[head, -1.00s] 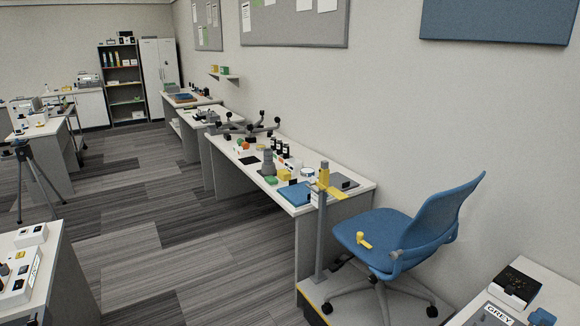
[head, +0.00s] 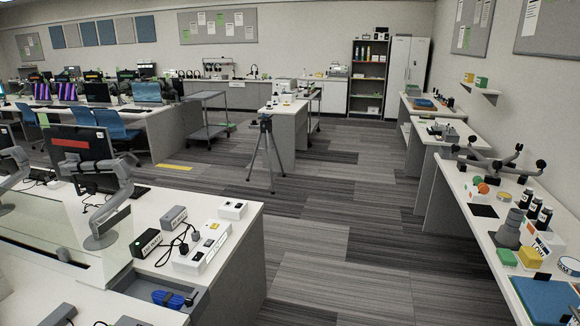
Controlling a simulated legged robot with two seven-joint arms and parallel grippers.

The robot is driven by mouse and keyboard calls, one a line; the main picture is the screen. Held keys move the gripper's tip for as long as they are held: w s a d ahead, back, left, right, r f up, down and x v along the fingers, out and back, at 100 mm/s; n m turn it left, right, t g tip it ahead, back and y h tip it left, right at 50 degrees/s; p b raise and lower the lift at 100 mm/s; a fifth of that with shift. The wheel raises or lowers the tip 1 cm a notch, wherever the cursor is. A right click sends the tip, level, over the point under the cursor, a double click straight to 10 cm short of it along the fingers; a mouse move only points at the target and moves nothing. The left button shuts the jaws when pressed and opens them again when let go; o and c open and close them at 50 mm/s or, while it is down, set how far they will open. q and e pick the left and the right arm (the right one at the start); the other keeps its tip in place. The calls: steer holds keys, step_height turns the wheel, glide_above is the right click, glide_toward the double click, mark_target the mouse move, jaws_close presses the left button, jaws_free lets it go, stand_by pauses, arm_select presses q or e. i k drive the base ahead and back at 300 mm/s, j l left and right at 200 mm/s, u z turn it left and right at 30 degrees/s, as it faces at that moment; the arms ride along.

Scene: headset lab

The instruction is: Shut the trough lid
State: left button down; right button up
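No trough lid can be made out for certain. On the near left desk (head: 236,207), a grey open-topped tray or trough (head: 203,300) sits at the lower front edge. A blue coiled item (head: 168,299) lies in it. I cannot tell whether this is the trough or a drawer, and no lid shows over it. A long slot (head: 45,248) runs along the desk behind a clear panel (head: 72,222); its cover is unclear. Neither of my grippers is in view.
A white socket box (head: 203,250), black labelled box (head: 146,243) and cables lie on the near desk. A monitor on a grey arm (head: 100,232) stands left. A tripod (head: 265,150) stands on the floor. Open carpet (head: 335,235) separates this desk from the right bench (head: 495,215).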

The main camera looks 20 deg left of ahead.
mark_target(103, 227)
steer(key=i+u, duration=0.15)
steer(key=i, duration=0.75)
steer(key=i+l+u, duration=0.15)
steer(key=i, duration=0.75)
steer(key=j, duration=0.1)
